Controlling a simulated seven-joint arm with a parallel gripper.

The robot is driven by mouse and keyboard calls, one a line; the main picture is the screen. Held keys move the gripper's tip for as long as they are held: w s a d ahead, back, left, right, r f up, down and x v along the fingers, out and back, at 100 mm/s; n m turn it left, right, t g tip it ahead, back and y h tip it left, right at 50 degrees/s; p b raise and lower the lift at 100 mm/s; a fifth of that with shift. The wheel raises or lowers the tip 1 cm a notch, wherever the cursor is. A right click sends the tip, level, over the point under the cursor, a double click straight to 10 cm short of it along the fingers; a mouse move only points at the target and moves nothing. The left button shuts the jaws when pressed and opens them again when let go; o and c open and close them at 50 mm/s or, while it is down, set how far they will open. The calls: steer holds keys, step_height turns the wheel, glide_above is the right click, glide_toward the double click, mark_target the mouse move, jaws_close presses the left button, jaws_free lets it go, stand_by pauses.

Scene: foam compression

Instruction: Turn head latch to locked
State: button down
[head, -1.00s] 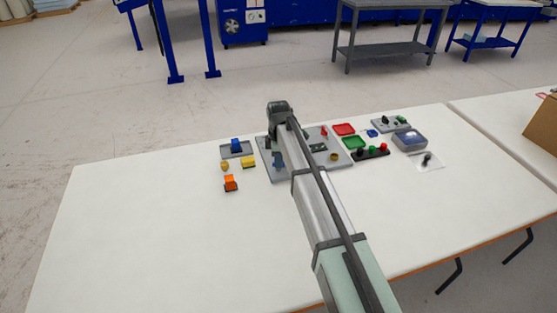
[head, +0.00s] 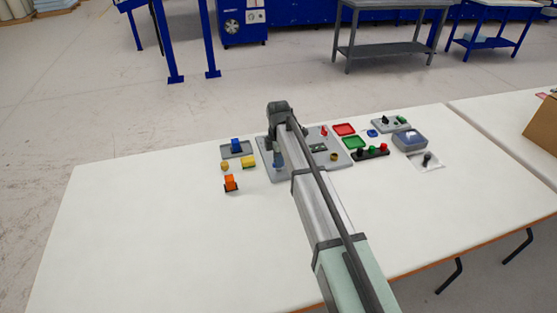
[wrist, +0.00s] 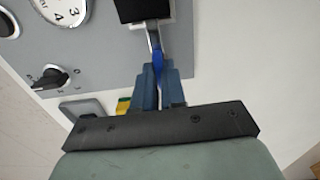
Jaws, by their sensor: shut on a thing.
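The grey machine plate (wrist: 110,45) fills the upper part of the wrist view and lies on the white table in the head view (head: 345,164). On it, a blue latch lever (wrist: 157,52) projects from under a black block (wrist: 140,9) toward my gripper. My gripper (wrist: 158,80) is shut on the end of the blue lever, its blue fingers close on either side. In the head view my gripper (head: 278,161) is low over the plate's left part, and my arm covers much of the plate. I cannot read any locked mark.
Beside the lever are a black knob (wrist: 50,78) and a round dial (wrist: 62,8). A grey tray with a blue block (head: 236,146) and an orange block (head: 230,182) stand left of the plate. Red (head: 343,129) and green trays stand right. The table front is clear.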

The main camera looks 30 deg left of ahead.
steer(key=c, duration=1.2)
jaws_free()
step_height(320, 180, up, 14)
steer(key=shift+f, duration=0.1)
